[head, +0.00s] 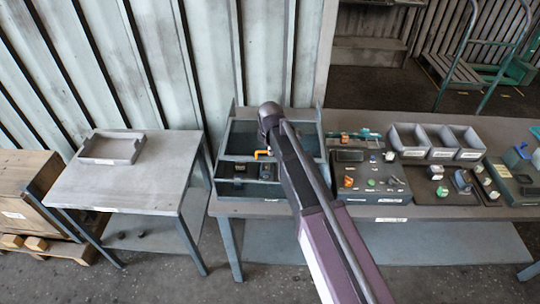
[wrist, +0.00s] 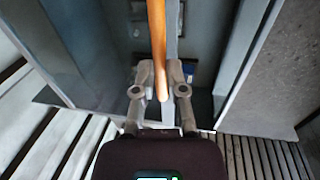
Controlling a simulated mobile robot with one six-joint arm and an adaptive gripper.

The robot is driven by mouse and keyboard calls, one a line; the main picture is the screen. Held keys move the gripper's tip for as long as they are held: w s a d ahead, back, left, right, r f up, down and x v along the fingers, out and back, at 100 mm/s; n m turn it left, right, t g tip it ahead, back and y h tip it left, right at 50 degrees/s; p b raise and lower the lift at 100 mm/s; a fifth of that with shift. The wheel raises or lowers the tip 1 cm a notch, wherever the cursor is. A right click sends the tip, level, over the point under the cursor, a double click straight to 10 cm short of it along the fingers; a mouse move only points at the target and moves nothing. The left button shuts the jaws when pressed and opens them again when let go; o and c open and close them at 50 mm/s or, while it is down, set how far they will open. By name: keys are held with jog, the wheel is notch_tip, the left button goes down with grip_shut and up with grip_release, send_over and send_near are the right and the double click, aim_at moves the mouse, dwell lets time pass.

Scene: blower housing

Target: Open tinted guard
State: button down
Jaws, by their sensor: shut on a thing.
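The blower housing (head: 228,202) is an open-fronted blue-grey box on the long bench, partly hidden by my arm. A dark tinted panel (head: 238,139), which looks like the guard, shows in its upper part. An orange handle (head: 263,153) shows at the panel's lower edge, beside my arm. In the wrist view, my gripper (wrist: 161,80) has its fingers shut on the orange handle (wrist: 156,30), which runs up between them as a bar. The fingertips are hidden in the head view. How far the guard stands open I cannot tell.
Right of the housing, the bench (head: 430,212) holds a panel of small parts (head: 370,183) and grey bins (head: 408,137). A separate table (head: 120,180) with a shallow tray (head: 112,148) stands at left. A corrugated wall (head: 180,60) rises behind.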

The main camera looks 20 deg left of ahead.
jog(key=w+a, duration=0.1)
jog(key=w, duration=0.3)
jog(key=w+a, duration=0.1)
jog(key=w, duration=0.4)
jog(key=w+a, duration=0.1)
jog(key=w, duration=0.4)
jog(key=shift+a, duration=0.15)
jog(key=shift+s, duration=0.1)
jog(key=c, duration=0.7)
grip_release()
jog(key=shift+s, duration=0.1)
jog(key=s+d, duration=0.4)
jog(key=s, duration=1.3)
notch_tip(320, 180, up, 14)
jog(key=s+p, duration=0.3)
jog(key=p, duration=1.1)
jog(key=s+d+f+m+b, duration=0.1)
jog(key=d+f+m+b, duration=0.1)
jog(key=d+f+b, duration=0.2)
jog(key=s+d+f+m+b, duration=0.1)
jog(key=d+f+m+b, duration=0.1)
jog(key=d+f+b, duration=0.2)
jog(key=s+d+f+m+b, duration=0.1)
jog(key=d+f+m+b, duration=0.2)
jog(key=d+f+b, duration=0.2)
jog(key=shift+s+d+f+g+h, duration=0.15)
jog(key=shift+s+d+g+h, duration=0.2)
jog(key=shift+d, duration=0.3)
